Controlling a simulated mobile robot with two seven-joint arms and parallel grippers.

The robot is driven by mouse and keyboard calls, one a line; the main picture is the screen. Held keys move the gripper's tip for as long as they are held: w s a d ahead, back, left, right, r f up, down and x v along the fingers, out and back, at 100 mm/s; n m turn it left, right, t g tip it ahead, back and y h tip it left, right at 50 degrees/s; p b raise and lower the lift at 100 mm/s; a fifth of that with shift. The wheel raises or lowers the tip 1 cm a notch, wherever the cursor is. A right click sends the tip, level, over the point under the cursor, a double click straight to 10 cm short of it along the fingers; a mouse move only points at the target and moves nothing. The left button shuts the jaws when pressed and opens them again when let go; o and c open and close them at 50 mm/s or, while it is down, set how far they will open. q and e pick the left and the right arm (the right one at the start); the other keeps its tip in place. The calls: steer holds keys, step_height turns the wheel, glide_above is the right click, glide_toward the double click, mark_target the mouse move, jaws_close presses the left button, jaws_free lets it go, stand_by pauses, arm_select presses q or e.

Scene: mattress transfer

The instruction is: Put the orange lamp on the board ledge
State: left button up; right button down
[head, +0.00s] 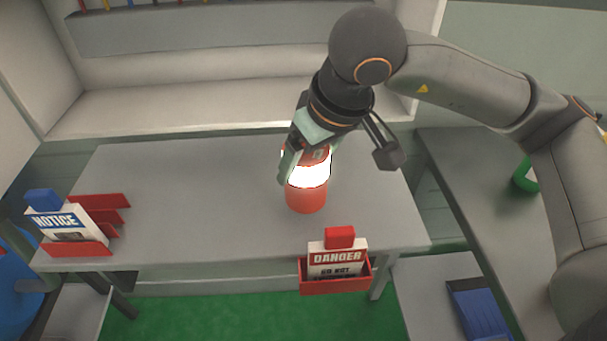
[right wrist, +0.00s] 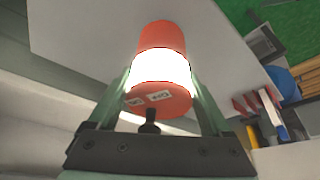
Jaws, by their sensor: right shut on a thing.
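The orange lamp (head: 306,196) is a red-orange cylinder with a glowing white band around its middle. In the head view it is upright or nearly so, over the right half of the grey table; I cannot tell whether its base touches the tabletop. My right gripper (head: 305,165) comes down from above and is shut on it. In the right wrist view the lamp (right wrist: 161,38) sits between the two fingers of the gripper (right wrist: 165,98). A pale ledge (head: 180,112) runs behind the table below a back board; I cannot be sure it is the board ledge. My left gripper is not in view.
The grey table (head: 200,200) is mostly clear. A red holder with a NOTICE sign (head: 57,222) stands at its left end, and a red holder with a DANGER sign (head: 336,262) is at its front right edge. A grey rack (head: 190,32) with coloured items hangs above the ledge.

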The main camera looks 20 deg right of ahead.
steer(key=shift+s+x, duration=0.2)
steer(key=shift+x, duration=0.75)
steer(key=shift+s+x, duration=0.2)
steer(key=shift+x, duration=0.8)
steer(key=shift+d+f, duration=0.1)
steer(key=shift+f, duration=0.05)
steer(key=shift+f, duration=0.15)
jaws_free()
